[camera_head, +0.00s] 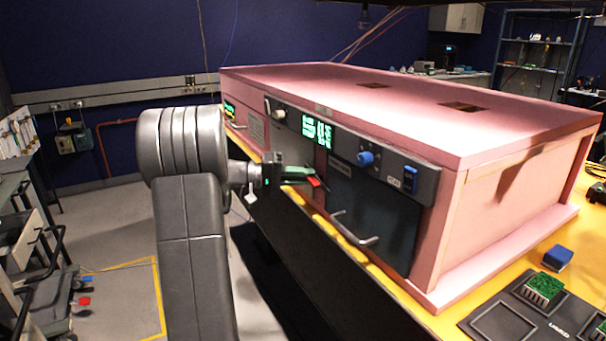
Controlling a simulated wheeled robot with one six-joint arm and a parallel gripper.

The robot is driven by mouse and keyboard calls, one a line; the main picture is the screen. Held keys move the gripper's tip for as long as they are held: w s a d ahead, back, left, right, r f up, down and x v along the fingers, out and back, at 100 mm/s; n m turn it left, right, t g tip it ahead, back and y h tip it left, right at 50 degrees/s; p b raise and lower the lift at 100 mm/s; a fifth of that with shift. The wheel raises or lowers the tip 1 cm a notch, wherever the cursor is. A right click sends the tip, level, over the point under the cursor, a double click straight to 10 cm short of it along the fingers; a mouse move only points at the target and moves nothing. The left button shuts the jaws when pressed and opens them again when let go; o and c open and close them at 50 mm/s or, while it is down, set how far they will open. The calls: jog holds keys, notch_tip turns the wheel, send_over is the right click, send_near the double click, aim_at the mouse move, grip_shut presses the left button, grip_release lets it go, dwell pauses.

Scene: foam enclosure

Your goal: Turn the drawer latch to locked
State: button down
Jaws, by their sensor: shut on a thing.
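My gripper (308,178) is at the front of the pink foam enclosure (480,130), at the left edge of a dark front panel. It is shut on a small part there, which I take to be the drawer latch. A small red piece (315,182) shows at the fingertips. The fingers hide most of the latch, so I cannot tell its angle. The dark drawer front (372,205), with a pale bar handle (354,230), is just right of my gripper and looks closed.
Above the drawer front are a blue knob (366,158), a blue switch (410,178) and a green-lit display (316,130). A blue block (557,258) and a black tray (530,318) with a green part lie on the yellow bench at right. Floor at left is partly clear.

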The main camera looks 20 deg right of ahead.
jog(key=shift+f+n+g+h, duration=0.25)
jog(key=shift+n+h, duration=0.25)
jog(key=shift+n, duration=0.6)
jog(key=shift+p, duration=0.3)
jog(key=c, duration=1.5)
grip_release()
jog(key=shift+w, duration=0.1)
jog(key=v, duration=1.4)
jog(key=shift+d, duration=0.1)
